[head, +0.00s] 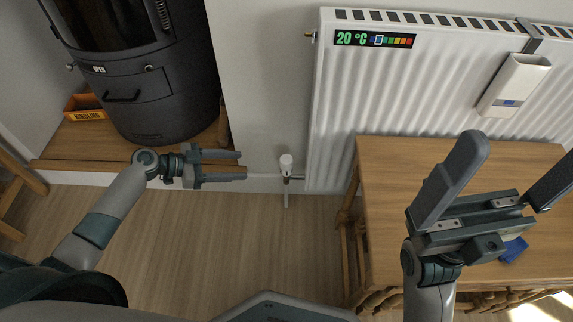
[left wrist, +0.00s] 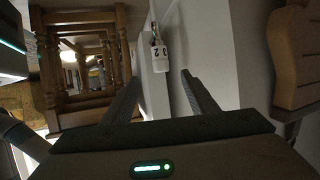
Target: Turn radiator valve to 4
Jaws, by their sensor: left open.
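The white radiator valve (head: 286,162) sits low at the left end of the white radiator (head: 335,110), on a pipe near the wall. In the left wrist view the valve (left wrist: 159,60) shows ahead between my fingers, with dark marks; one looks like a 2, but the setting is not clear. My left gripper (head: 240,164) is open and empty, left of the valve and apart from it, its fingers pointing at it. It also shows in the left wrist view (left wrist: 162,77). My right gripper (head: 522,168) is open and empty above the wooden table (head: 390,165).
A display strip (head: 374,40) on the radiator reads 20 °C. A white holder (head: 514,85) hangs on the radiator's front. A dark stove (head: 150,80) stands at the left beside a kindling box (head: 84,107). The floor (head: 240,240) left of the table is clear.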

